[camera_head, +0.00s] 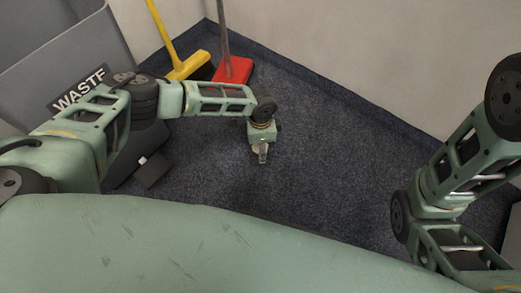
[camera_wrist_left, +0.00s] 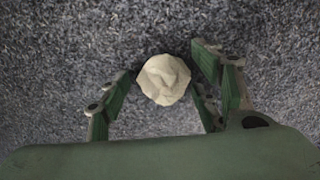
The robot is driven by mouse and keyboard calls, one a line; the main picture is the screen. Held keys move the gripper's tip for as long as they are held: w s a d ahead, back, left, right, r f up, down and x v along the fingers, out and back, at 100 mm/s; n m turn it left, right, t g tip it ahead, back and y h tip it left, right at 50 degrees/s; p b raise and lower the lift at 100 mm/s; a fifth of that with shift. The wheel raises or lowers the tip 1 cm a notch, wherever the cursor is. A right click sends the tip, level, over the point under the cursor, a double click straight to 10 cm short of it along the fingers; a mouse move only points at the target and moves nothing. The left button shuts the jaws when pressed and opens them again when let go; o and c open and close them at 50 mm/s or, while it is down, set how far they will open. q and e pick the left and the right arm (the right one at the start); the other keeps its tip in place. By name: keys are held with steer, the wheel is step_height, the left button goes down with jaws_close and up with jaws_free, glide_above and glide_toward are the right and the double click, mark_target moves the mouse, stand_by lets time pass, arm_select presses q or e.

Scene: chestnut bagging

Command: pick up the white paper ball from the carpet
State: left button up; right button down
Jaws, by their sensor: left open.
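The white paper ball (camera_wrist_left: 163,80), crumpled and off-white, is on the dark grey carpet (camera_wrist_left: 60,60) in the left wrist view. My left gripper (camera_wrist_left: 160,68) is open, with its green fingers on either side of the ball. The ball is nearer the right-hand finger in that view; I cannot tell whether they touch. In the head view my left gripper (camera_head: 262,152) points down low over the carpet, and I cannot make out the ball there. My right arm shows at the right, but its gripper is out of frame.
A grey waste bin (camera_head: 75,65) stands at the left behind my left arm. Pale walls (camera_head: 370,50) bound the carpet. The carpet to the right of my left gripper is clear.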

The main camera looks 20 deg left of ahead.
arm_select(q)
steer(key=c, duration=0.8)
steer(key=shift+o, duration=0.2)
